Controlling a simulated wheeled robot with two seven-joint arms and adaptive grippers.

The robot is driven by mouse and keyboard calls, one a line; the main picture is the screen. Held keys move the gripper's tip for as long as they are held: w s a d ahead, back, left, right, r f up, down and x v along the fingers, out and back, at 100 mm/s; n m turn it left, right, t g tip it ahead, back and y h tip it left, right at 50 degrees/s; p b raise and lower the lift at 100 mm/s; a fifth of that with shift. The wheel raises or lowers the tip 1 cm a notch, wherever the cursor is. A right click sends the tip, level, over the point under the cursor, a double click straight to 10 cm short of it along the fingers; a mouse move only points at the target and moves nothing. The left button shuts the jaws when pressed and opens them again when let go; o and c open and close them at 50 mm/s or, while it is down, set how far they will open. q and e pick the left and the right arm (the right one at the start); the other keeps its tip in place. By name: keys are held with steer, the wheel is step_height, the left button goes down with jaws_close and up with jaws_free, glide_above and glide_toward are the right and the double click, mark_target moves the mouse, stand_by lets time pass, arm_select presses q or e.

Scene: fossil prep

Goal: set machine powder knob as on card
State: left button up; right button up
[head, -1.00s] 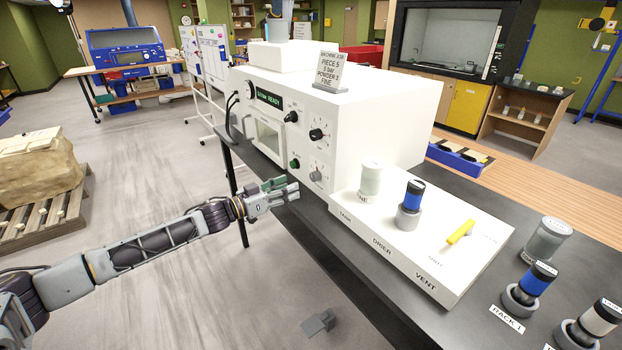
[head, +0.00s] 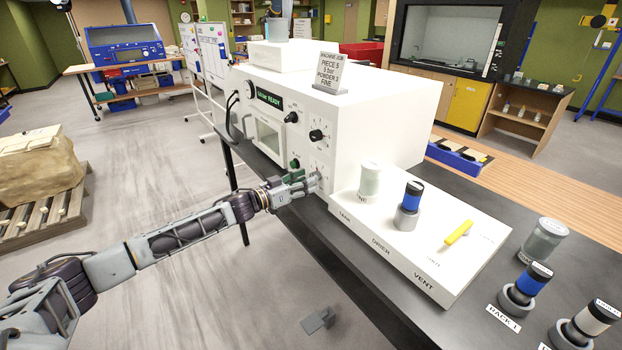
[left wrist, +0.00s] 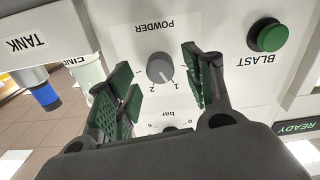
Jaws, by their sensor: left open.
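The grey powder knob (left wrist: 160,68) is on the white machine front, under the upside-down word POWDER in the left wrist view. The numerals 1 and 2 show beside it; its exact setting is hard to read. My left gripper (left wrist: 158,75) is open, with green-padded fingers on either side of the knob; contact is not clear. In the head view my left gripper (head: 312,182) is at the lower right of the machine front (head: 380,125) and hides the knob. The card (head: 328,70) on top reads piece 5, 3 bar, powder 3, fine. My right gripper is not in view.
The green BLAST button (left wrist: 271,35) is close to the right finger. The bar dial (left wrist: 168,127) is partly hidden behind my gripper.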

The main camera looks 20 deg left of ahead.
arm_select(q)
steer(key=shift+x, duration=1)
steer(key=shift+w+d, duration=0.2)
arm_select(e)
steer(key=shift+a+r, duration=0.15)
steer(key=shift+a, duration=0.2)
arm_select(q)
steer(key=shift+c, duration=0.2)
steer(key=c, duration=1)
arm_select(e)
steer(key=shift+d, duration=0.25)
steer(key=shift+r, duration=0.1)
